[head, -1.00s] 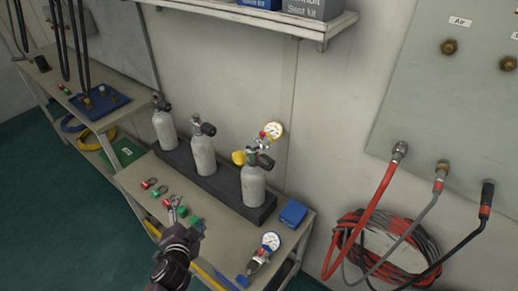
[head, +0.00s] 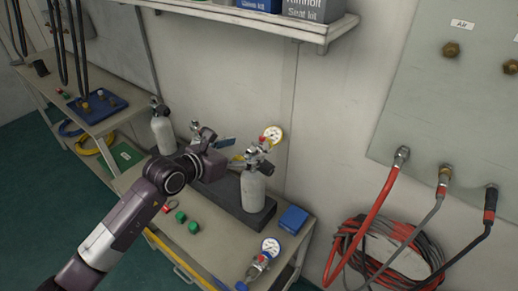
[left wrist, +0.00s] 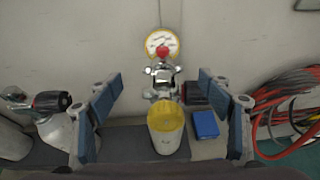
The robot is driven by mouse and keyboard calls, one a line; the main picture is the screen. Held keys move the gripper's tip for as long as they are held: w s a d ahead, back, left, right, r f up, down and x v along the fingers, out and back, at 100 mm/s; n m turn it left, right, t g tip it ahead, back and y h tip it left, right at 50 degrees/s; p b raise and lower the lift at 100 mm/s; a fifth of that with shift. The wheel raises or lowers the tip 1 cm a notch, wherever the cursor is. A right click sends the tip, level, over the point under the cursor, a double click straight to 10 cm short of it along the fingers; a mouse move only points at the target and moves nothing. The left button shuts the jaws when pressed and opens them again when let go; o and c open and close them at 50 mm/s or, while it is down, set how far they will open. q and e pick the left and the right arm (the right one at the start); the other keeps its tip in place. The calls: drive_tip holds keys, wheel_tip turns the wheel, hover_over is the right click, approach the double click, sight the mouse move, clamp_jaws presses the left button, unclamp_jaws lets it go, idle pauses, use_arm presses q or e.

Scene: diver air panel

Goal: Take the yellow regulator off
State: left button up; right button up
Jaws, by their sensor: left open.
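The yellow regulator (head: 262,148) is on top of the nearest grey tank (head: 253,190), with a yellow-rimmed gauge (head: 273,133) above it. In the left wrist view its gauge (left wrist: 162,43), red knob and metal valve body stand in the upper middle, with a yellow round part (left wrist: 165,114) below. My left gripper (head: 232,153) is open, just left of the regulator in the head view. In the left wrist view its blue-padded fingers (left wrist: 157,98) stand apart on either side of the regulator, with visible gaps. The arm hides the middle tank in the head view.
A blue box (head: 293,218) sits right of the tank. A blue regulator with a gauge (head: 270,247) lies at the bench's front. Another tank (head: 162,134) stands at left. Green caps (head: 181,216) lie on the bench (head: 215,248). Coiled hoses (head: 385,245) hang at right.

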sight(258, 146)
use_arm(q)
drive_tip(key=x, duration=0.2)
drive_tip(key=shift+w+d+f, duration=0.1)
drive_tip(key=shift+w+d, duration=0.05)
drive_tip(key=shift+w, duration=0.05)
drive_tip(key=p+x, duration=0.2)
drive_tip(key=x, duration=0.1)
drive_tip(key=shift+w+d+f, duration=0.1)
drive_tip(key=shift+d+f, duration=0.05)
drive_tip(key=shift+d, duration=0.2)
drive_tip(key=shift+w+d+f, duration=0.35)
drive_tip(key=shift+w+d, duration=0.05)
drive_tip(key=shift+w, duration=0.05)
drive_tip(key=c, duration=1.7)
drive_tip(key=shift+r, duration=0.15)
drive_tip(key=shift+c, duration=0.7)
drive_tip(key=shift+r, duration=0.1)
